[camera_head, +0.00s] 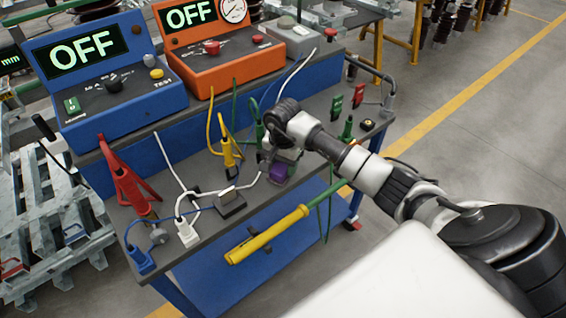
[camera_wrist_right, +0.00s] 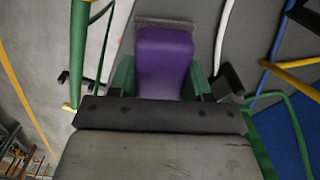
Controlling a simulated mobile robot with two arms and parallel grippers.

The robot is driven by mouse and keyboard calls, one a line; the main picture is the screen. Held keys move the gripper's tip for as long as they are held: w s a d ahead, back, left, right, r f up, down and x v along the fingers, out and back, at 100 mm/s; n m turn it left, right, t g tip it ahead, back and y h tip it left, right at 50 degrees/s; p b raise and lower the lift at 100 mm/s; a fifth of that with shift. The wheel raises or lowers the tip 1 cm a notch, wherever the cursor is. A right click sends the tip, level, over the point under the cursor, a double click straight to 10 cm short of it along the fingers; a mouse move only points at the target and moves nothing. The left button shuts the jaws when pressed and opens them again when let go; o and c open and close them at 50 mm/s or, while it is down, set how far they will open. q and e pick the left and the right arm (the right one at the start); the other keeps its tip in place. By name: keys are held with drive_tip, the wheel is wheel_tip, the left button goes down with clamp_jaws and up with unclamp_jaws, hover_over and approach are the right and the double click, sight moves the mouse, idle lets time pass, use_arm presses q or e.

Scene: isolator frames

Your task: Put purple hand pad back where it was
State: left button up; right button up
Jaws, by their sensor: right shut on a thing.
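The purple hand pad (camera_head: 279,173) is at the end of my right arm, over the front part of the grey-topped workbench (camera_head: 205,255). My right gripper (camera_head: 284,158) is shut on it. In the right wrist view, the purple pad (camera_wrist_right: 164,62) sits between the two green fingers, with a grey edge at its far end. I cannot tell from the views whether the pad touches the bench top. My left gripper is not in view.
Blue (camera_head: 115,90) and orange (camera_head: 222,65) consoles reading OFF stand at the back. Red clamps (camera_head: 125,185), a yellow clamp (camera_head: 228,152), white cables and a small grey box (camera_head: 230,204) lie left of the gripper. A yellow-green pole (camera_head: 265,235) runs along the bench front.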

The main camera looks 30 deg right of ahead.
drive_tip(key=shift+f, duration=0.15)
drive_tip(key=o, duration=0.9)
drive_tip(key=shift+r, duration=0.45)
wheel_tip(320, 180, up, 12)
drive_tip(key=shift+f+b, duration=0.25)
drive_tip(key=shift+b, duration=0.55)
